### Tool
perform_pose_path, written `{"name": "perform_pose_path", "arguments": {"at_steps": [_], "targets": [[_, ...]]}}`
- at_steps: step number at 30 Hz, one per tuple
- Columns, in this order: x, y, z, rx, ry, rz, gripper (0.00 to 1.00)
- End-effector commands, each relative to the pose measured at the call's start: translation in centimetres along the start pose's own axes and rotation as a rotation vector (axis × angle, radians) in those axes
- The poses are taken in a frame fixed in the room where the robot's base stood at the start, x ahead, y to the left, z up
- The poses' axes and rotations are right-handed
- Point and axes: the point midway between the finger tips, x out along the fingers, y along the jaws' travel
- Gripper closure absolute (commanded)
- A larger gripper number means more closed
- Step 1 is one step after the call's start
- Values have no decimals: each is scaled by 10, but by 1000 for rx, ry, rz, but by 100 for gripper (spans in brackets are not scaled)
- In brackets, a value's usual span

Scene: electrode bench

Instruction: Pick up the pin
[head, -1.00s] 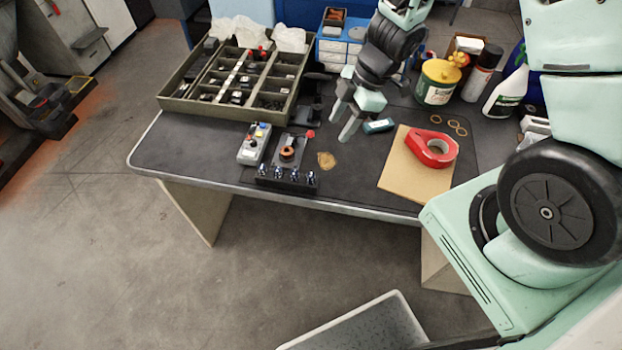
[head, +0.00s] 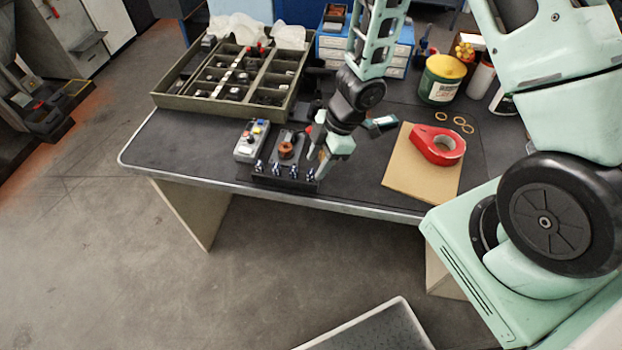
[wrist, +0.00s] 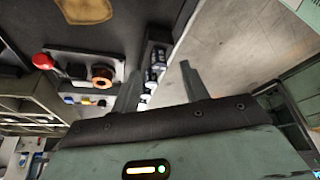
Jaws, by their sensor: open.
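Several small shiny pins (head: 293,170) stand in a row in a black rack (head: 270,181) at the front edge of the bench. In the wrist view the pins (wrist: 155,74) show beyond and between my fingers, with the lower ones partly hidden. I cannot tell which one is the task's pin. My gripper (head: 318,166) is at the right end of the rack in the head view, pointing down. In the wrist view my gripper (wrist: 161,80) has its two fingers apart with nothing held between them.
A copper coil (head: 286,150) on a plate and a grey control box (head: 251,141) stand beside the rack. A divided tray (head: 172,103) is behind. Red tape (head: 438,158) lies on cardboard (head: 402,182) to the right. The bench edge is close in front.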

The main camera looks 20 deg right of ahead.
Motion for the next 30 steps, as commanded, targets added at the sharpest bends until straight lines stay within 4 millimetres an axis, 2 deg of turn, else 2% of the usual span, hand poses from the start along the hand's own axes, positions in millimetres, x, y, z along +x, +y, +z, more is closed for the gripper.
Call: {"name": "perform_pose_path", "arguments": {"at_steps": [1,6,15,20,30], "targets": [[12,0,2,0,0,-3,55],[32,1,1,0,-1,-2,55],[34,1,1,0,-1,0,55],[34,1,1,0,-1,0,100],[31,1,-1,-1,0,0,100]]}}
